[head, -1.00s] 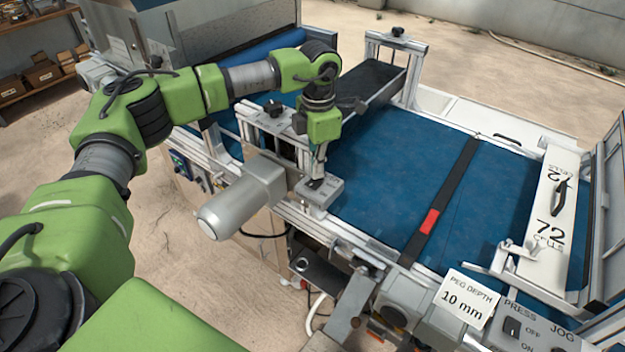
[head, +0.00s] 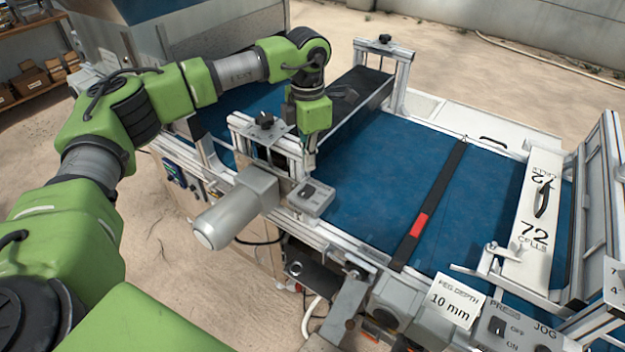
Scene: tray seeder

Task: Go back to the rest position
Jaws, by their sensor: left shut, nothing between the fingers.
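My left arm comes in from the left in the head view, arching over the near side of the tray seeder. Its gripper (head: 309,172) points down, shut and empty, just above and behind a small grey switch box (head: 312,198) on the machine's near rail. The fingertips are small and partly hidden beside the rail bracket. My right gripper is not in view.
A blue belt (head: 375,170) runs across the machine, crossed by a black bar (head: 440,195) with a red mark. A grey motor (head: 235,210) juts out near the gripper. A white 72-cell plate (head: 530,215) and a peg depth card (head: 453,300) are at right.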

